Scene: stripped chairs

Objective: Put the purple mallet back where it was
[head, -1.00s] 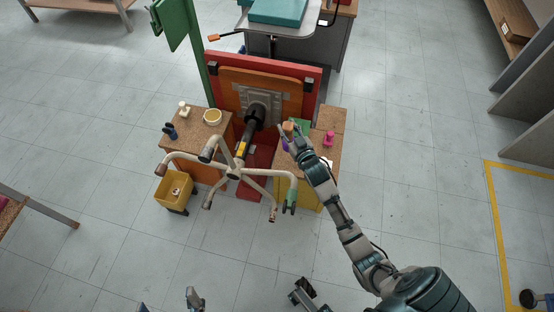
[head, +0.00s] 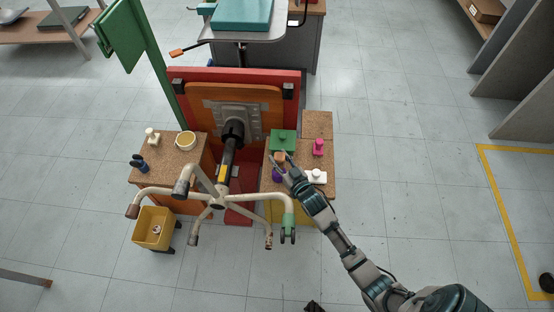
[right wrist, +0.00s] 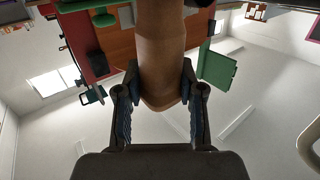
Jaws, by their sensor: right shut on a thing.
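The purple mallet shows as a purple head (head: 277,175) and an orange-brown handle end (head: 281,157) over the right cork-topped bench (head: 320,125). My right gripper (head: 281,163) is shut on the mallet's handle. In the right wrist view the brown handle (right wrist: 162,55) stands between the two fingers (right wrist: 160,105). The purple head is partly hidden by the gripper in the head view and does not show in the wrist view. I cannot tell whether the mallet touches the bench top. My left gripper is not in view.
A green block (head: 284,140) is just behind the mallet. A pink object (head: 319,146) and a white object (head: 317,177) stand to its right. The upturned chair base (head: 217,200) spreads its legs close on the left. A yellow bin (head: 154,228) is on the floor.

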